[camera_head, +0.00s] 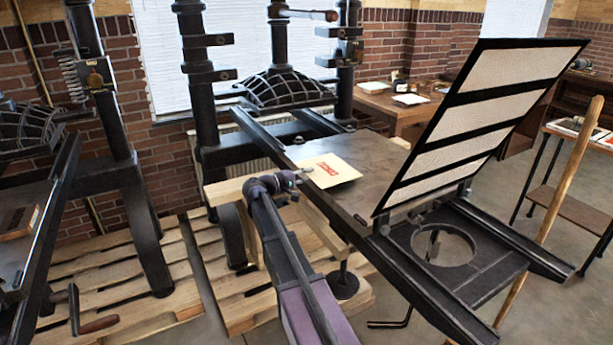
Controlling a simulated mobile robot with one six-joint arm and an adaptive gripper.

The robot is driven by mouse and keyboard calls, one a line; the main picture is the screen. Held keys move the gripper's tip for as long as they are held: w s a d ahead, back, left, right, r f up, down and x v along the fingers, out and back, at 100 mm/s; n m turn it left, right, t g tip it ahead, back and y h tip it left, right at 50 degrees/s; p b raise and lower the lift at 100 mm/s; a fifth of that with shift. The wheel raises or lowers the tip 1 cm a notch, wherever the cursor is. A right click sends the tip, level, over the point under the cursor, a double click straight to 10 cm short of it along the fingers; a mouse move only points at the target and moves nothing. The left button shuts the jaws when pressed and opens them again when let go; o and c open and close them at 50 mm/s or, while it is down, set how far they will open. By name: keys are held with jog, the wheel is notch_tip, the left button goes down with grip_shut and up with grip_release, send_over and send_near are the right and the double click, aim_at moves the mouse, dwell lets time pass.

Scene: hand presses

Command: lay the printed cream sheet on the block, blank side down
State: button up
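The cream sheet (337,174) shows its red-printed side up, so its blank side faces down. It is at the left part of the dark press bed (372,152) in the middle press. My gripper (303,173) reaches in from the left, with its tips at the sheet's left edge. The fingers are too small to tell whether they pinch the sheet. I cannot tell whether the sheet rests on the bed or is held just above it. No separate block can be made out; the sheet may hide it.
A raised frame with white panels (478,120) stands tilted over the bed's right end. Press uprights (204,90) and a domed platen (287,90) are behind. A wooden beam (232,190) runs beside my arm. A second press (130,170) is at left. The bed's far part is clear.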

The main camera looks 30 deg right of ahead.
grip_shut()
notch_tip(320, 180, up, 3)
jog(key=p, duration=0.3)
jog(key=shift+a, duration=0.1)
dwell(0.5)
jog(key=a+r+p, duration=0.3)
jog(key=a, duration=0.3)
jog(key=shift+s+a, duration=0.15)
jog(key=shift+a, duration=0.25)
dwell(0.7)
